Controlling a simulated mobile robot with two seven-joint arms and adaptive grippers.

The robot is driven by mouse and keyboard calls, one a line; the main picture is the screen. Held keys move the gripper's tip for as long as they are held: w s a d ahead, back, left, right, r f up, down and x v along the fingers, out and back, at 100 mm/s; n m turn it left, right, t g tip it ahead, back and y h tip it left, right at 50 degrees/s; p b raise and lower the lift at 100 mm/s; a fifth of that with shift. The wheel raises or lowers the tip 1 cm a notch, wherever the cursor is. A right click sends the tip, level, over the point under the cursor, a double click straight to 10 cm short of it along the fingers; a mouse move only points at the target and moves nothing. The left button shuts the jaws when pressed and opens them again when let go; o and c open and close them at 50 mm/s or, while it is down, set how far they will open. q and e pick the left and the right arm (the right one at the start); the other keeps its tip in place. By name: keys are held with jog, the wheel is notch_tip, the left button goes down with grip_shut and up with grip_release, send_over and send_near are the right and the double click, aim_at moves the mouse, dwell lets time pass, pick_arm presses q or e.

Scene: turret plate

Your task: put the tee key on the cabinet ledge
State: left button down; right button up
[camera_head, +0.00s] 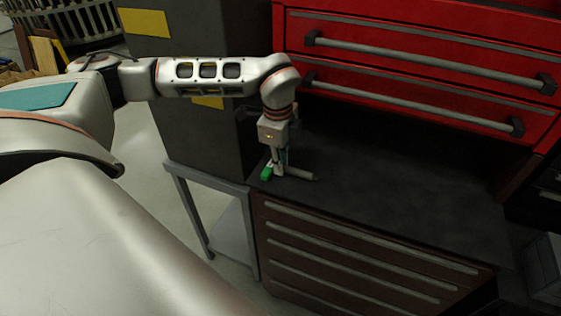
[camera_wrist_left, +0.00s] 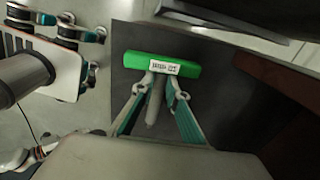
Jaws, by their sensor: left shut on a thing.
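The tee key has a green bar handle (camera_head: 266,173) and a grey shaft (camera_head: 301,174). My left gripper (camera_head: 277,170) points down at the left front end of the dark cabinet ledge (camera_head: 390,175), shut on the tee key. In the left wrist view the green handle (camera_wrist_left: 140,60) lies across the fingertips of the left gripper (camera_wrist_left: 162,78), with a small white label on it. The shaft (camera_wrist_left: 155,100) runs back between the fingers. The key is over or on the ledge; I cannot tell whether it touches. My right gripper is not in view.
Red drawers (camera_head: 420,50) with long bar handles overhang the back of the ledge. Brown drawers (camera_head: 350,260) are below it. A dark cabinet (camera_head: 190,135) and a low grey stand (camera_head: 205,180) are at the left. The ledge right of the key is clear.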

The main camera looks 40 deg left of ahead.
pick_arm(q)
jog(key=shift+f, duration=0.1)
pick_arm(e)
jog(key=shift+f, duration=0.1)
pick_arm(q)
jog(key=c, duration=2.3)
grip_release()
jog(key=shift+o, duration=1.4)
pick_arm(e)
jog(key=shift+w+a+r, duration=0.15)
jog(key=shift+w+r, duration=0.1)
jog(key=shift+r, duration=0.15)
pick_arm(q)
jog(key=shift+r, duration=0.25)
notch_tip(320, 180, up, 4)
jog(key=shift+s+r+b, duration=0.15)
jog(key=shift+r+b, duration=0.05)
jog(key=shift+b, duration=0.25)
notch_tip(320, 180, up, 7)
jog(key=shift+s+d+r+b, duration=0.15)
jog(key=shift+s+r+b, duration=0.05)
jog(key=shift+s+b, duration=0.15)
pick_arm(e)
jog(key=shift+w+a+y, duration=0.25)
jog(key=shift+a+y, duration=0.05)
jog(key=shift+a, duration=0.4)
